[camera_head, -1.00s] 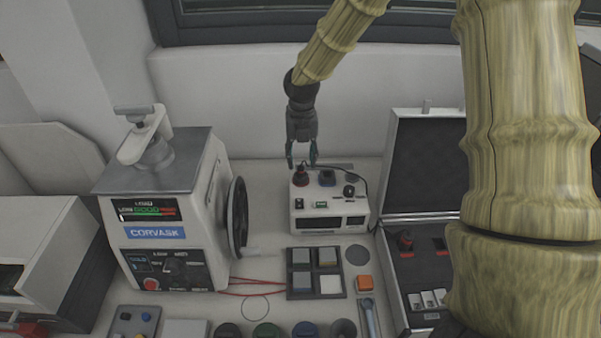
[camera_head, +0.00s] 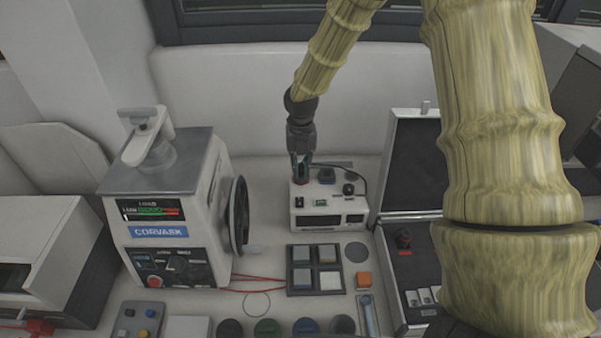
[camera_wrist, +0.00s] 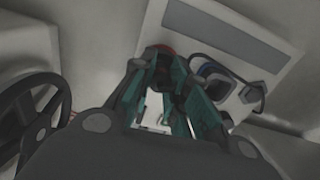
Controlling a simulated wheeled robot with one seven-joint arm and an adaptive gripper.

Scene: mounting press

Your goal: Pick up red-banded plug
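The red-banded plug (camera_head: 301,182) stands at the top left of a white box (camera_head: 330,205); its red part shows just below my fingertips, and the rest is hidden by my gripper. My gripper (camera_head: 302,168) points down directly over it. In the wrist view my gripper (camera_wrist: 165,75) shows teal fingers apart, with a white patch visible between them. The red of the plug (camera_wrist: 160,49) shows at the far end of the fingers; I cannot tell whether they touch it.
A blue plug (camera_head: 326,176) and a black plug (camera_head: 348,188) stand close to the right on the box, with a black cable behind. The press (camera_head: 165,215) with its handwheel (camera_head: 239,217) is to the left. An open case (camera_head: 409,290) holds a dark, red-marked piece (camera_head: 403,238).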

